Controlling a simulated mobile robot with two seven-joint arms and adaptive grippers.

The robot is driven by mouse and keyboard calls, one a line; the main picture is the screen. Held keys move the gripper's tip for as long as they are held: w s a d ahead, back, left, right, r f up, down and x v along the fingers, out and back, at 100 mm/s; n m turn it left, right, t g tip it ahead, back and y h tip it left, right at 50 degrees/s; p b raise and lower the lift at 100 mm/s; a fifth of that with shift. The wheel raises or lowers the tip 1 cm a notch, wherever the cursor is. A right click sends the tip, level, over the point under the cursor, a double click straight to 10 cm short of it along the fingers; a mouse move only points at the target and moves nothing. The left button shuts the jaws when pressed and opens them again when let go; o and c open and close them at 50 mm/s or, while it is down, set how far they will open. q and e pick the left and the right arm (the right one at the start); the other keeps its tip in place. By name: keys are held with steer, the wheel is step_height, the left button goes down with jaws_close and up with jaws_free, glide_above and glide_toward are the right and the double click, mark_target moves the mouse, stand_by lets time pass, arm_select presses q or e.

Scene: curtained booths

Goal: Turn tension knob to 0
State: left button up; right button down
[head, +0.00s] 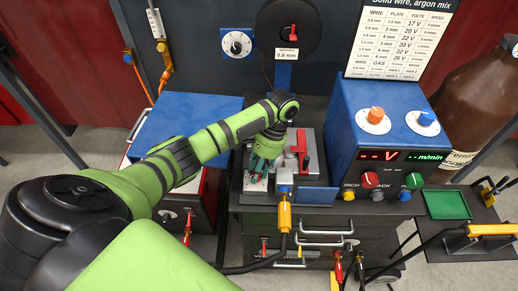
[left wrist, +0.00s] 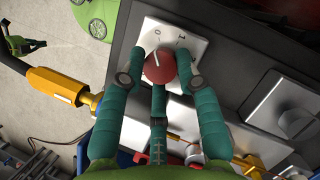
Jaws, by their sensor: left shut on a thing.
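The red tension knob (left wrist: 160,68) sits on a white dial plate (left wrist: 172,30) marked 0 and 1. A white pointer line on the knob points up, close to the 0 mark. My left gripper (left wrist: 158,74) has its teal fingers closed around the knob, one on each side and one below. In the head view my left gripper (head: 264,165) reaches down onto the feeder unit, and its fingers and arm hide most of the knob there. My right gripper is not in view.
A red lever (head: 302,148) stands beside my left gripper. A yellow cable connector (head: 285,216) sticks out in front. A blue control box (head: 378,135) with several knobs stands to the right. A wire spool (head: 287,28) hangs behind, and a green tray (head: 447,204) is at the right.

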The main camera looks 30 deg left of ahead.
arm_select(q)
steer(key=shift+s+a, duration=0.1)
steer(key=shift+a, duration=0.15)
steer(key=o, duration=1.1)
steer(key=shift+s, duration=0.15)
steer(key=shift+w+d+r, duration=0.1)
steer(key=shift+w+r, duration=0.2)
steer(key=shift+r, duration=0.1)
steer(key=v, duration=1.1)
